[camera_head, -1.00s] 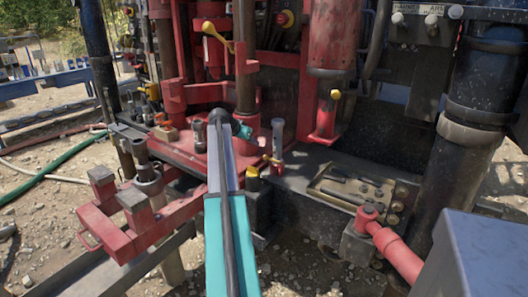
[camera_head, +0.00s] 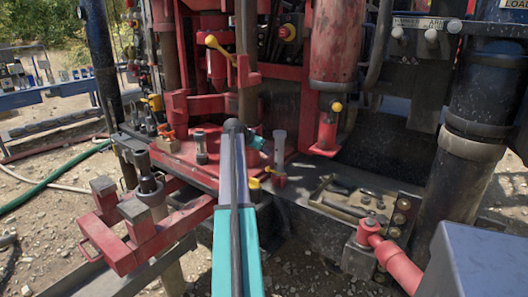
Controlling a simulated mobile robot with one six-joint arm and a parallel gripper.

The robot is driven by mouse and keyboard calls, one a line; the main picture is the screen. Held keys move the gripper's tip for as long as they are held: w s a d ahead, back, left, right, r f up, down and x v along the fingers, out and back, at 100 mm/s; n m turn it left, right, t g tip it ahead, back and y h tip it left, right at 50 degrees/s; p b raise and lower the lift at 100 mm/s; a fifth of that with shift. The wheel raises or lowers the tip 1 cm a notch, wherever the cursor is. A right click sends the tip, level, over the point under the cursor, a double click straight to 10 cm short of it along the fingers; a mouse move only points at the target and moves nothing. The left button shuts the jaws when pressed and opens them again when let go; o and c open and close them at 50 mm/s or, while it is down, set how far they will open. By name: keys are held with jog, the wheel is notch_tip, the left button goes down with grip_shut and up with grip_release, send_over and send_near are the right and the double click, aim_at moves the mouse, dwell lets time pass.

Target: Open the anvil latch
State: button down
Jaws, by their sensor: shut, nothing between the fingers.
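I cannot tell for sure which part is the anvil latch. A yellow-handled lever (camera_head: 213,42) is on the red drill rig at the upper middle. A red fixture with two grey blocks (camera_head: 130,225) stands at the lower left. My arm reaches up from the bottom middle. My gripper (camera_head: 260,145) shows only as a small teal piece beyond the arm's far joint, in front of the red rig base. It is small and partly hidden, but looks shut and empty. It is well below the yellow-handled lever and apart from it.
A grey cylinder (camera_head: 279,157) stands just right of my gripper. A tool tray (camera_head: 350,198) lies on the dark deck to the right. A thick black post (camera_head: 470,140) bounds the right side. Green hose (camera_head: 55,178) lies on gravel at left.

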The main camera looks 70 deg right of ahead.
aim_at(274, 172)
jog(key=x, duration=0.7)
jog(key=shift+w+a+f+p, duration=0.2)
jog(key=shift+a+f, duration=0.1)
jog(key=shift+a, duration=0.25)
jog(key=shift+w+a+f+p, duration=0.25)
jog(key=shift+a+f, duration=0.1)
jog(key=shift+a, duration=0.2)
jog(key=shift+w+a+f+p, duration=0.2)
jog(key=shift+a+f, duration=0.1)
jog(key=shift+a, duration=0.25)
